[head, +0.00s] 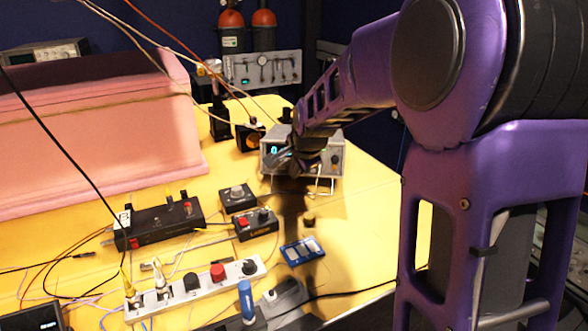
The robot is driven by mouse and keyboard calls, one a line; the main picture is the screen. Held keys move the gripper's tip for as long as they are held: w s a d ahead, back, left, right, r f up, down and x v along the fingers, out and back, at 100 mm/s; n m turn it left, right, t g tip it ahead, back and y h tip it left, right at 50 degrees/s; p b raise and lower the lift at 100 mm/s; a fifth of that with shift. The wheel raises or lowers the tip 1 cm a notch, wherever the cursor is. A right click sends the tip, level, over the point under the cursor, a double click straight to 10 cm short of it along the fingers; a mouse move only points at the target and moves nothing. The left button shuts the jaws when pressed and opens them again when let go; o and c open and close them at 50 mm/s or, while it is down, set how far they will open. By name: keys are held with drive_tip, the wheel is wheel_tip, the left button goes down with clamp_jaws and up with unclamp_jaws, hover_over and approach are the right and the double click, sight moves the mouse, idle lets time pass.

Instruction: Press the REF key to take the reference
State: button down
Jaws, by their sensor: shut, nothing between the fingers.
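A grey instrument box (336,158) with a small lit cyan display stands toward the back of the yellow bench, raised on a wire stand. My gripper (272,163) is shut and empty, in front of the left part of the box's front panel. It overlaps the panel in the picture, and I cannot tell whether it touches. My gripper and forearm hide much of the panel. No key marked REF can be read in this view.
A pink foam enclosure (95,145) fills the left back. A white power strip (175,293), black control boxes (238,198) and a blue-edged case (303,251) lie in front. Cables hang and cross the left side. The yellow bench right of the blue-edged case is fairly clear.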

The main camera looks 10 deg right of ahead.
drive_tip(key=shift+s+a+r+b, duration=0.15)
drive_tip(key=shift+s+a, duration=0.1)
drive_tip(key=shift+s, duration=0.55)
drive_tip(key=shift+s+a+r+b, duration=0.1)
drive_tip(key=shift+s+a+r, duration=0.15)
drive_tip(key=shift+s, duration=0.5)
drive_tip(key=shift+s+a+r+b, duration=0.15)
drive_tip(key=shift+s+a, duration=0.1)
drive_tip(key=shift+s, duration=0.55)
